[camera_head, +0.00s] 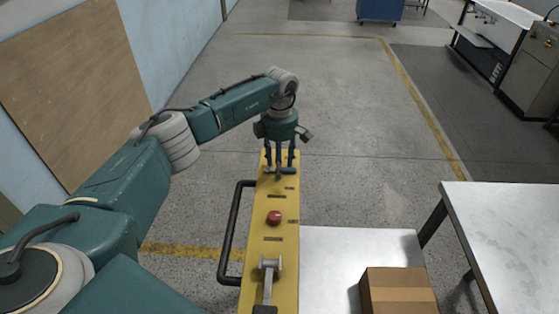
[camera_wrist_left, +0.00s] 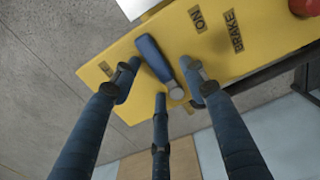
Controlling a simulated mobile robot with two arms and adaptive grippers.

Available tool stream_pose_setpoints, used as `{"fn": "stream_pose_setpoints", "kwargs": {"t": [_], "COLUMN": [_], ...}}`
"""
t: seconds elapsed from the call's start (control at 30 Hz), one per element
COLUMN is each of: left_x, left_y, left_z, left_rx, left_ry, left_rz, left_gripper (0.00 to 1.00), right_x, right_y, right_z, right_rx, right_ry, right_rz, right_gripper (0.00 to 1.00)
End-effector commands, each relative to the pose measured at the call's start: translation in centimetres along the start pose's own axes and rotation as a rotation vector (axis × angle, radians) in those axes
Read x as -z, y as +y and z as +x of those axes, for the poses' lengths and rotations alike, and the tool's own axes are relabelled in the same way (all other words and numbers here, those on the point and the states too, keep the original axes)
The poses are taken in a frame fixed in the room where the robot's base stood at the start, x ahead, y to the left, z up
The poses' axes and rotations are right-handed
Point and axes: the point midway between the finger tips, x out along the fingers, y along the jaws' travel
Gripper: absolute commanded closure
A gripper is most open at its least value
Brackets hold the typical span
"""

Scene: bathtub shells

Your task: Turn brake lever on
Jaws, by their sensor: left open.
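The brake lever has a blue handle (camera_wrist_left: 152,57) and a silver round pivot, and sits on the yellow control panel (camera_wrist_left: 270,25). Its handle lies between the "ON" label (camera_wrist_left: 198,18) and another small label (camera_wrist_left: 105,68) that I cannot read. The "BRAKE" label (camera_wrist_left: 233,30) is close by. In the head view the lever (camera_head: 288,170) is at the panel's far end, partly hidden by my left gripper (camera_head: 280,168). In the left wrist view, my left gripper (camera_wrist_left: 162,80) is open, its fingers spread around the lever. I cannot tell if they touch it. My right gripper is not in view.
A red button (camera_head: 274,217) and a grey lever (camera_head: 269,275) are nearer on the panel. A black handrail (camera_head: 232,230) runs along its left side. A cardboard box (camera_head: 398,292) sits on a white surface at right. A metal table (camera_head: 510,230) stands further right.

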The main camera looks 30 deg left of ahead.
Motion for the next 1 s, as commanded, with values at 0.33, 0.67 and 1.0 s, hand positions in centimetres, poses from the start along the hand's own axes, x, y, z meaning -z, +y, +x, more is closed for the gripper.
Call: {"fn": "stream_pose_setpoints", "kwargs": {"t": [0.33,0.67,1.0], "left_x": [0.0,0.0,0.4], "left_y": [0.0,0.0,-0.2], "left_z": [0.1,0.0,0.2], "left_rx": [-0.001,-0.001,-0.004], "left_ry": [-0.001,-0.001,-0.002], "left_rz": [0.0,0.002,0.095], "left_gripper": [0.76,1.0,1.0], "right_x": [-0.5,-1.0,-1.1], "right_y": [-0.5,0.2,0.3], "right_z": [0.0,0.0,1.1], "right_rx": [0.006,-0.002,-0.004], "right_ry": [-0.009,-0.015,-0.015], "right_rz": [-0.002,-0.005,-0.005], "right_gripper": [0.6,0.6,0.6]}}
